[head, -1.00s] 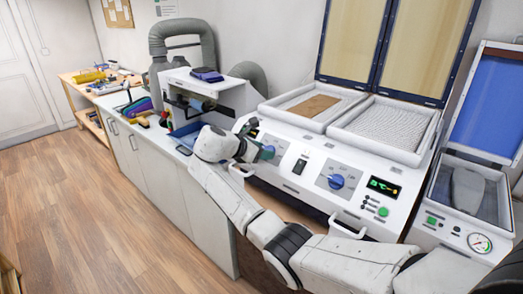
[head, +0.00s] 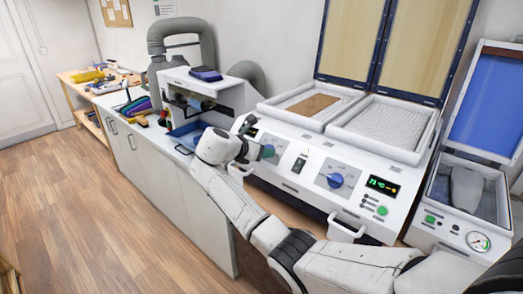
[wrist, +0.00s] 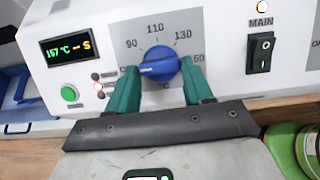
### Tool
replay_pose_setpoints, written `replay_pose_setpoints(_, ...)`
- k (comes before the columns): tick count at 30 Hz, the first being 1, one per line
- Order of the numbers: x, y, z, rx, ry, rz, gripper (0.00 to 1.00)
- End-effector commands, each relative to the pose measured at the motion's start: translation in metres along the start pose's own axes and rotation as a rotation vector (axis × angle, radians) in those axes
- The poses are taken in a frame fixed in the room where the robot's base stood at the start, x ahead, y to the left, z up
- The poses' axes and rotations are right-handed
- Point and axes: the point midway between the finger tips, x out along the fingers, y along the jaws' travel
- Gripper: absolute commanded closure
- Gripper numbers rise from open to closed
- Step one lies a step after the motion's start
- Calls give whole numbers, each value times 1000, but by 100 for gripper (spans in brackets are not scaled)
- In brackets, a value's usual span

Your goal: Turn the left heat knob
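The left heat knob (wrist: 159,64) is a blue dial on the left white control panel, with a scale marked 90, 110, 130 around it. Its white pointer line points to the left. My gripper (wrist: 160,72) has its two green fingers on either side of the knob, seemingly touching it on both sides. In the head view my gripper (head: 267,151) is at the left panel and largely covers this knob. The display (wrist: 67,49) left of the knob reads about 157 °C.
The right heat knob (head: 335,180) and its display (head: 382,186) are to the right. The black MAIN switch (wrist: 262,53) lies between the two dials. White handles (head: 346,229) stick out below the panel. Two heating trays (head: 385,127) lie above, with lids raised.

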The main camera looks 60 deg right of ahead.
Motion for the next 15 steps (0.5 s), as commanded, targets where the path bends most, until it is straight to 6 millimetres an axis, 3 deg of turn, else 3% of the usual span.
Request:
replay_pose_setpoints(7,0,0,0,1,0,0,26)
replay_pose_setpoints(15,-1,0,0,2,-1,-1,26)
